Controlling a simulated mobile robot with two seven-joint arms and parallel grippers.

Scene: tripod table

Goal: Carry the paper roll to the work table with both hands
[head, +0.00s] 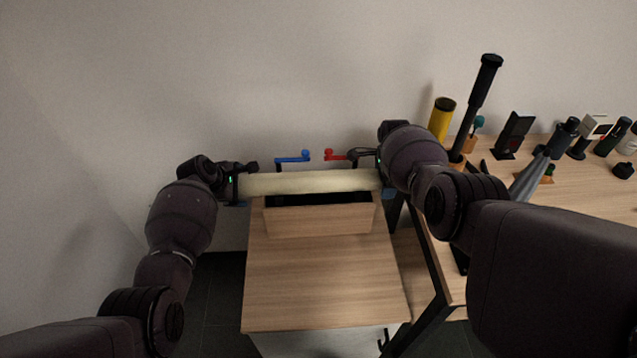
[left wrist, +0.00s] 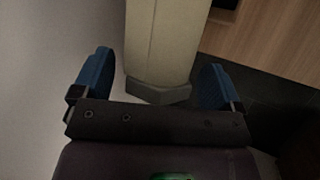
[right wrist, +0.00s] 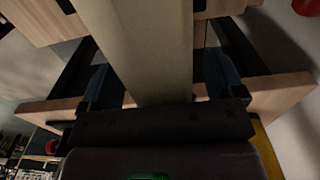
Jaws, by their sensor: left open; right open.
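The paper roll (head: 310,182) is a long cream cylinder lying level across the back of a small wooden stand. My left gripper (head: 240,188) is at the roll's left end, open. In the left wrist view its blue fingers stand either side of the roll's end (left wrist: 160,45), with a gap on both sides. My right gripper (head: 378,172) is at the roll's right end, open. In the right wrist view its fingers (right wrist: 160,85) straddle the roll (right wrist: 150,40). The work table (head: 590,190) is wooden and stands at the right.
The wooden stand (head: 320,285) has a raised box-like part (head: 318,221) under the roll. Blue (head: 293,157) and red (head: 340,155) handles lie behind the roll. The work table holds a yellow cylinder (head: 441,118), a tall black tripod part (head: 485,85) and several small devices near the wall.

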